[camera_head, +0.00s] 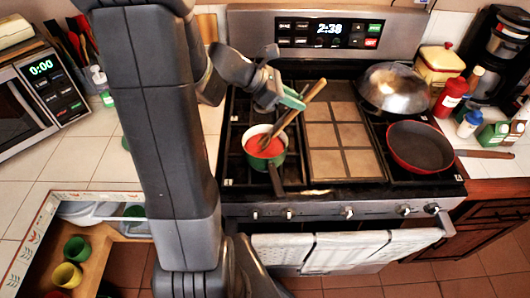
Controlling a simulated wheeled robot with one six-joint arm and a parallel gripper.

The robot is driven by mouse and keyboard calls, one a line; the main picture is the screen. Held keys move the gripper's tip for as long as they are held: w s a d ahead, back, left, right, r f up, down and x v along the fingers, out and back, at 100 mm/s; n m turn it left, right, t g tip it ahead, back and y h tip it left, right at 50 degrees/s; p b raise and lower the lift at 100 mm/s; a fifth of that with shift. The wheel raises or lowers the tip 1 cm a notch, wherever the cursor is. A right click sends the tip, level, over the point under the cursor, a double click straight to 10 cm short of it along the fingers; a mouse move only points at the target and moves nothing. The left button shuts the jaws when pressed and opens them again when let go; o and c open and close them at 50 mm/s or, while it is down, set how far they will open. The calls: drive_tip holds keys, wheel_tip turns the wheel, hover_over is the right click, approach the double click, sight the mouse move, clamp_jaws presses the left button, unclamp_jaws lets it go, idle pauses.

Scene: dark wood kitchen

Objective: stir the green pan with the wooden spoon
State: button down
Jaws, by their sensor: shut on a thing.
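The green pan (265,162) stands on the left burner of the stove, with red contents and a dark handle pointing toward the front. The wooden spoon (307,97) slants down into the pan, its lower end in the red contents and its upper end rising to the right. My gripper (293,101) is above the pan and shut on the spoon's shaft. The spoon's tip is hidden in the red contents.
A red-rimmed frying pan (420,147) and a domed metal lid or wok (392,88) sit on the right burners. A tiled griddle area (338,137) lies between. A microwave (38,98) stands at left. An open drawer (90,245) holds cups. Towels (345,248) hang in front.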

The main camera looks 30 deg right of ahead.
sight(293, 111)
wheel_tip(293, 111, up, 6)
drive_tip(key=p, duration=0.4)
drive_tip(key=shift+f, duration=0.2)
drive_tip(key=shift+r, duration=1.05)
wheel_tip(293, 111, up, 4)
drive_tip(key=shift+w, duration=0.1)
